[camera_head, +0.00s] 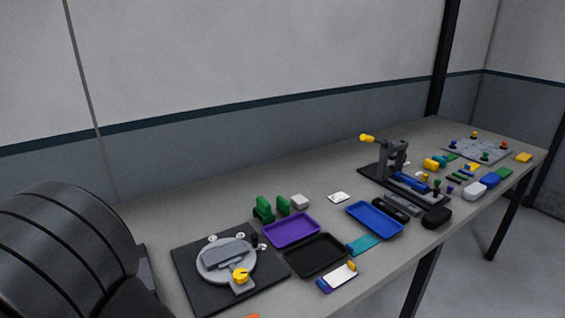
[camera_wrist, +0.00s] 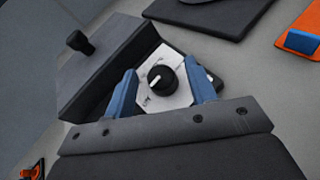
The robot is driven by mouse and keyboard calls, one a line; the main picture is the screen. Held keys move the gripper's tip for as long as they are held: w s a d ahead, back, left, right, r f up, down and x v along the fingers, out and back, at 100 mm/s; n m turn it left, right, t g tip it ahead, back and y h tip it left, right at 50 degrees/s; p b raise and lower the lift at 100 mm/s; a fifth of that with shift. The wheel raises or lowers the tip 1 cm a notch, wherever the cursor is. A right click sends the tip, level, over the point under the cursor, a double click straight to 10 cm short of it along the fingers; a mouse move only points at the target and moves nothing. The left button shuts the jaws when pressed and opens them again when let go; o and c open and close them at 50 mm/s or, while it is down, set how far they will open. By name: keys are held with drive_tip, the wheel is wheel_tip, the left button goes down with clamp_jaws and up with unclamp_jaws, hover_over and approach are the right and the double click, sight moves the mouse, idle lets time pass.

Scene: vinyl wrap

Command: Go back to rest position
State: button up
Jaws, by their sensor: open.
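In the wrist view, my gripper (camera_wrist: 160,69) shows two blue fingers, spread apart and open. A black round knob (camera_wrist: 161,78) with a white pointer mark sits between the fingers in the picture, on a white marked plate (camera_wrist: 178,93). A gap shows on each side of the knob, and nothing is held. The plate is set in a dark housing (camera_wrist: 100,68). How far the fingertips are above the plate is hard to tell. My gripper does not show in the head view.
The long grey table (camera_head: 330,222) holds a black board with a round fixture (camera_head: 215,257), a purple tray (camera_head: 291,230), a black tray (camera_head: 316,256), a blue tray (camera_head: 374,219) and a lever press (camera_head: 392,160).

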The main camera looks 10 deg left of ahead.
drive_tip(key=shift+a+m+h, duration=0.15)
drive_tip(key=shift+m+h, duration=1.85)
drive_tip(key=shift+h, duration=0.1)
